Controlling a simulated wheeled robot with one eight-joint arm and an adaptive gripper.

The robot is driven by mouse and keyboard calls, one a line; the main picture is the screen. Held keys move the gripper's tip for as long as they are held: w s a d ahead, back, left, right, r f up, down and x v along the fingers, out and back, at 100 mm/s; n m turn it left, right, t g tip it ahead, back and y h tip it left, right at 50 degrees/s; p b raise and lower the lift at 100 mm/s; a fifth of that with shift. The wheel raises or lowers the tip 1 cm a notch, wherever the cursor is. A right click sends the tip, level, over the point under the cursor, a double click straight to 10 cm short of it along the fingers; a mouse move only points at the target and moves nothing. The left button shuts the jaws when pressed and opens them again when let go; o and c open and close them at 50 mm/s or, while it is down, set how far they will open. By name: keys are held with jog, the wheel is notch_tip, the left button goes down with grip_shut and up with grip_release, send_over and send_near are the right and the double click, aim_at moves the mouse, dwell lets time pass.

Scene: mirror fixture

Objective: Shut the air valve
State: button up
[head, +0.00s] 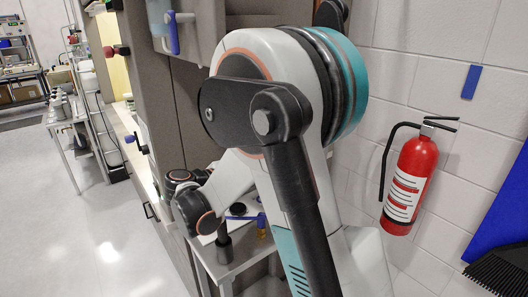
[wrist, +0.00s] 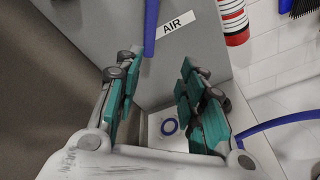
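In the wrist view, a white label reading AIR (wrist: 177,34) is on a grey panel. A narrow blue lever (wrist: 151,27) stands just left of the label, and its upper end is cut off by the frame's top edge. I take it for the air valve's handle; the valve body is not visible. My gripper (wrist: 157,76) has its two teal-padded fingers wide apart with nothing between them. The lever appears beyond the fingertips, apart from them. In the head view my arm hides most of the work area, and I cannot make out the gripper there.
A red fire extinguisher (head: 410,180) hangs on the white wall at right, near a black brush (head: 500,268). A small table (head: 228,262) stands below my arm. Another blue handle (head: 173,33) is on the cabinet at upper left. The floor (head: 95,235) at left is clear.

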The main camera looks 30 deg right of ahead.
jog(key=w+d+h, duration=0.1)
jog(key=d, duration=0.3)
jog(key=w+d+b, duration=0.1)
jog(key=d, duration=0.3)
jog(key=d+h+b, duration=0.1)
jog(key=d, duration=0.4)
jog(key=shift+w+f+n+g+h, duration=0.3)
jog(key=shift+w+n+g, duration=0.1)
jog(key=shift+c, duration=0.3)
grip_shut()
